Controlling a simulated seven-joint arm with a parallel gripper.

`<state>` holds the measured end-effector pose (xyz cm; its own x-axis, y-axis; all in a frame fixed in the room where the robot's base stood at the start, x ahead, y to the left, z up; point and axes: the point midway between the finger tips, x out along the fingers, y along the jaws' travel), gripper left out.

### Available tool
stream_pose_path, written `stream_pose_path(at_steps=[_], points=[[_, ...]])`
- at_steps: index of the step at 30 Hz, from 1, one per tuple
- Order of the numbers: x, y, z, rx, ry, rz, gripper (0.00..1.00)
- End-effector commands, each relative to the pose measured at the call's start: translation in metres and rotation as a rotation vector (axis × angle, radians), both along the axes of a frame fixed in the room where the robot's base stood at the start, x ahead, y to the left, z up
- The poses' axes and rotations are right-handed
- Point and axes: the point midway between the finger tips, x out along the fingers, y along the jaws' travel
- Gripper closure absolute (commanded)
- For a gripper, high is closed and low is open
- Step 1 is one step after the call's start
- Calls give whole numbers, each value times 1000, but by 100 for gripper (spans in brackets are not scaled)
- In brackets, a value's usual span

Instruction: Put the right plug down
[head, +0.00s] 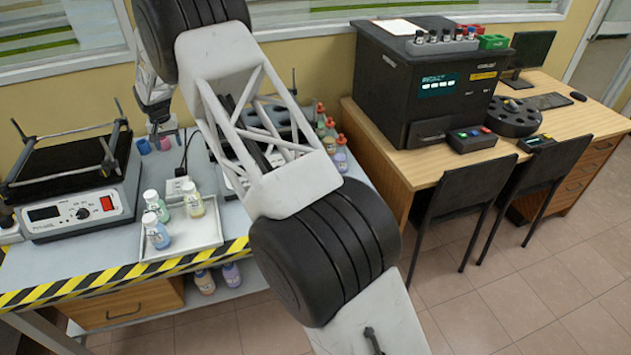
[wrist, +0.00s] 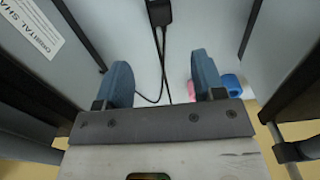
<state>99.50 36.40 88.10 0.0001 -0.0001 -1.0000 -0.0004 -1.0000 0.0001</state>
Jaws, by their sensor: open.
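My gripper (wrist: 163,80) is open in the wrist view, with its two blue finger pads apart and nothing between them. A dark plug (wrist: 158,13) with black cable lies at the top of the wrist view, beyond the fingertips and apart from them. In the head view my gripper (head: 161,126) hangs over the back of the grey bench. A dark plug (head: 181,170) with a cable sits beside a small white socket block (head: 177,187), below the gripper in the picture. I cannot tell whether this plug is the right one or whether it is seated.
A shaker (head: 75,185) stands left on the bench (head: 120,250). A white tray (head: 182,240) with several bottles is in front. Pink (head: 165,143) and blue (head: 143,146) items stand near the gripper. My arm hides the bench's middle. A black analyser (head: 420,85) stands on the right desk.

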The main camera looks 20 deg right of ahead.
Motion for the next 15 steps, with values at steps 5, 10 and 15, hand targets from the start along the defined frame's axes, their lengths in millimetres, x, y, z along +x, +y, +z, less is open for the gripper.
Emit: stream_pose_path(at_steps=[5,10,15], points=[[-5,-10,17,2,-7,-2,37],[-20,-31,45,5,-15,-3,37],[-44,-59,85,8,-27,-4,37]])
